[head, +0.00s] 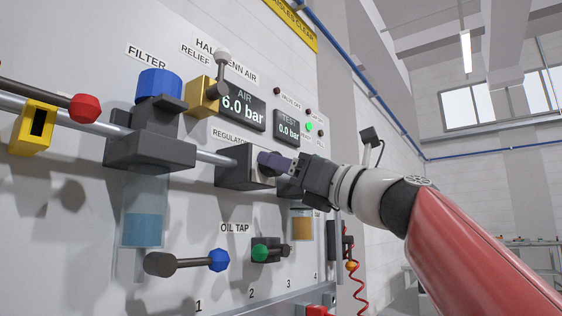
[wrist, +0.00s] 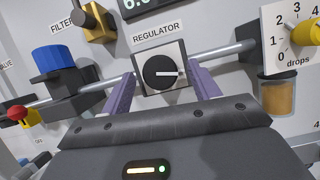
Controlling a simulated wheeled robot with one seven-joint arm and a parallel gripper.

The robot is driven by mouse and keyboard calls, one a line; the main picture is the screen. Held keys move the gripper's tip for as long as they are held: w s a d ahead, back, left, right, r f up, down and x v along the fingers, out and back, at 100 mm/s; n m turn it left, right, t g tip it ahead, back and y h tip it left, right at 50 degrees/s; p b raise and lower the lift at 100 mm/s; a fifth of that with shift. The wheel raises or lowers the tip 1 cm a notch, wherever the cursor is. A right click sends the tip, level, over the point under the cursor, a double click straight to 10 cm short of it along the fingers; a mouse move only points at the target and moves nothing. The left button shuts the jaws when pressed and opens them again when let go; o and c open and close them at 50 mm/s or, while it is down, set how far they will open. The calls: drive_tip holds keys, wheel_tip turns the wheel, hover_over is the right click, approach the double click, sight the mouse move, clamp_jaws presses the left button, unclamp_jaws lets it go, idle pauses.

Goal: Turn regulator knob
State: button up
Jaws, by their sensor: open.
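The regulator knob (wrist: 159,73) is a round black knob with a white pointer line, on a pale square plate under the REGULATOR label. The pointer lies about level, toward the right. My gripper (wrist: 161,82) is open in the wrist view, with one purple finger on each side of the knob and gaps between them and it. The AIR display (head: 242,107) above reads 6.0 bar.
The filter (head: 159,85) with its blue cap is left of the regulator. The yellow relief valve (head: 201,96) is above. The oil bowl (head: 302,226) is below right. The oil tap (head: 262,251) with its green end is below. A pipe (head: 217,158) runs into the block.

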drive_tip(key=shift+w+a+r, duration=0.2)
drive_tip(key=shift+w+a, duration=0.1)
drive_tip(key=shift+a, duration=0.1)
drive_tip(key=c, duration=1)
drive_tip(key=shift+n, duration=0.5)
